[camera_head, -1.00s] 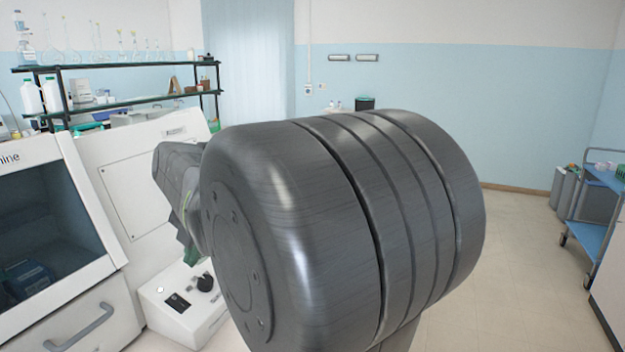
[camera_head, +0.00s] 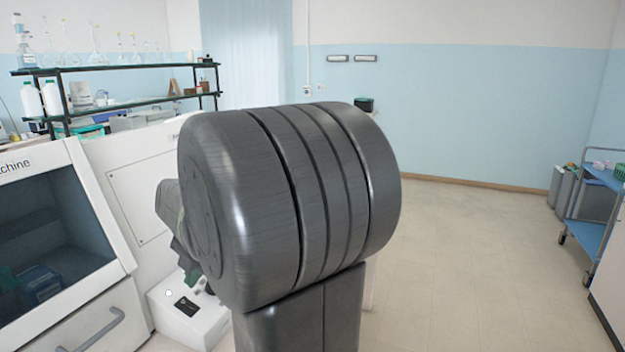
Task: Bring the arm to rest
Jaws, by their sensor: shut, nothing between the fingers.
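My own arm fills the middle of the head view, with a large dark grey joint in front. A smaller grey part of my arm shows past its left side. My gripper cannot be made out; it is out of sight or hidden behind the arm. No object held by the arm can be seen.
A white machine (camera_head: 125,195) with a dark window (camera_head: 50,235) stands at left. A small white device (camera_head: 188,318) is low beside my arm. Shelves (camera_head: 120,108) hold glassware and bottles behind. A blue trolley (camera_head: 590,232) stands at right. The floor (camera_head: 470,260) between is clear.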

